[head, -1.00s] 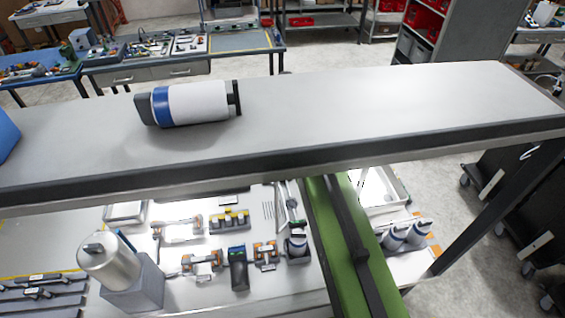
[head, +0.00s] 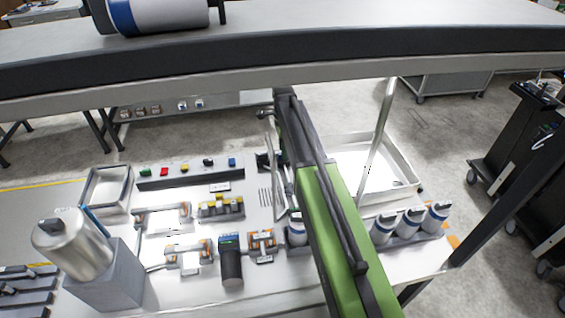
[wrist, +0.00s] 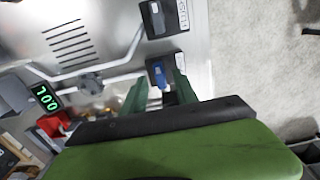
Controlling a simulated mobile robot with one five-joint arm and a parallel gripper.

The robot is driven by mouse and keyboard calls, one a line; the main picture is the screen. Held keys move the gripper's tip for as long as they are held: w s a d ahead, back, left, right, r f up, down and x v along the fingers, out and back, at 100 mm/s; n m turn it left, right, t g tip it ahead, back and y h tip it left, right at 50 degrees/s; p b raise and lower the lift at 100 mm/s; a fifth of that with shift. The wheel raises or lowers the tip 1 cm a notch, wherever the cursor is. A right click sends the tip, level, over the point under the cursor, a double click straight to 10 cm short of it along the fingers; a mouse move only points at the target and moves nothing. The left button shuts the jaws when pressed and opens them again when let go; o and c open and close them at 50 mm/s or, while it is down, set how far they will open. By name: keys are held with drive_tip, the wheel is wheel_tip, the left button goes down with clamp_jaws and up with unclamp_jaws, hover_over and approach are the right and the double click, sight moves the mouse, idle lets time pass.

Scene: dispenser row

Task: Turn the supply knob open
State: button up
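My gripper (wrist: 161,80) shows in the wrist view with its two green fingers apart. A small blue knob (wrist: 159,74) on a dark block shows between and just beyond the fingertips. I cannot tell whether either finger touches it. Which of these is the supply knob is not readable. In the head view my green arm reaches over the bench, and its end is not clear there.
A green-lit display (wrist: 45,97), a red part (wrist: 53,124) and a grey round fitting (wrist: 90,83) on a pipe lie left. A shelf (head: 300,62) crosses above.

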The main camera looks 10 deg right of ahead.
drive_tip(key=shift+f, duration=0.8)
drive_tip(key=shift+r, duration=0.1)
clamp_jaws()
